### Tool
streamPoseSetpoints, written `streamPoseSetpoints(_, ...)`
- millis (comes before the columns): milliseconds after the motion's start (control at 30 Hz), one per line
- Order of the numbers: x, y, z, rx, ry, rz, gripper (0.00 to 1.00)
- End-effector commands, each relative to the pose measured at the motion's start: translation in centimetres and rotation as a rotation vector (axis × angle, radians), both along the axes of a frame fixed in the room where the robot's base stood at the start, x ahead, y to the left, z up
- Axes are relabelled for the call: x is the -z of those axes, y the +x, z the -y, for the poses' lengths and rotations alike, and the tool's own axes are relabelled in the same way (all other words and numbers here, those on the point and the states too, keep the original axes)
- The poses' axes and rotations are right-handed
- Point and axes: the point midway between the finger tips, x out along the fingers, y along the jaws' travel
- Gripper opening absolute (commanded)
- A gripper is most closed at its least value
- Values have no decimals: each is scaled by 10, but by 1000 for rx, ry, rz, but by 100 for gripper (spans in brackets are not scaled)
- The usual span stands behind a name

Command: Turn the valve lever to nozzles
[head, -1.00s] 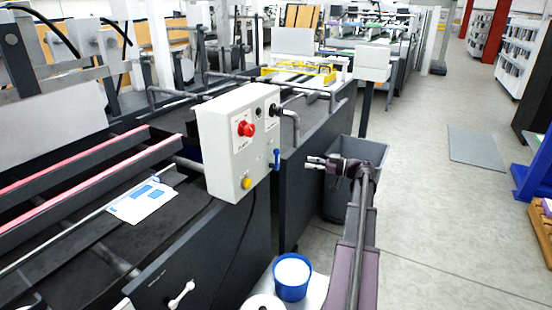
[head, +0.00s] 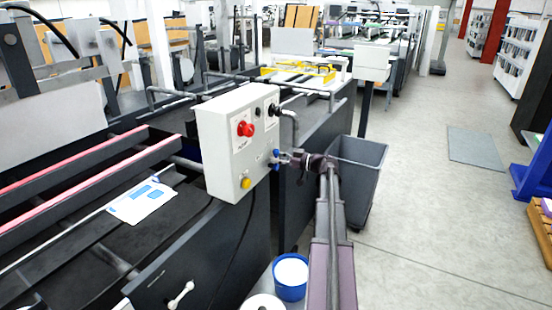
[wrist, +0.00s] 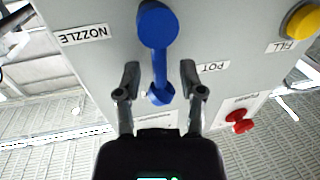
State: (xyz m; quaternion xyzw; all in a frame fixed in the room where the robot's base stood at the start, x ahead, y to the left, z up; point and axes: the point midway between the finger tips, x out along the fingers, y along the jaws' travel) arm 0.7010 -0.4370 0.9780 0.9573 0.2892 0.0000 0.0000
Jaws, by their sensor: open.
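The blue valve lever (wrist: 160,55) is on the side face of the light grey control box (head: 222,125). In the wrist view it runs up and down the picture, with a large round blue end at the top and a smaller one below. Label NOZZLE (wrist: 84,35) is on its left and label POT (wrist: 213,68) on its right, both upside down. My gripper (wrist: 160,68) is open, its two fingers one on each side of the lever's thin shaft, with gaps showing. In the head view my gripper (head: 284,158) is at the box's side, partly hiding the lever.
The box also carries a red button (head: 245,129) and a yellow FILL button (wrist: 303,21). A dark grey bin (head: 360,165) stands right of my arm. A blue tub (head: 291,278) stands below.

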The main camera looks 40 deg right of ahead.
Motion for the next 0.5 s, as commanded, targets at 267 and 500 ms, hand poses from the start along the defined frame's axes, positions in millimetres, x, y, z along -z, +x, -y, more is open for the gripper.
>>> streamPoseSetpoints(267, 0, 5, -3, 1, 0, 0, 51)
streamPoseSetpoints(500, 0, 5, -4, 0, 0, 0, 27)
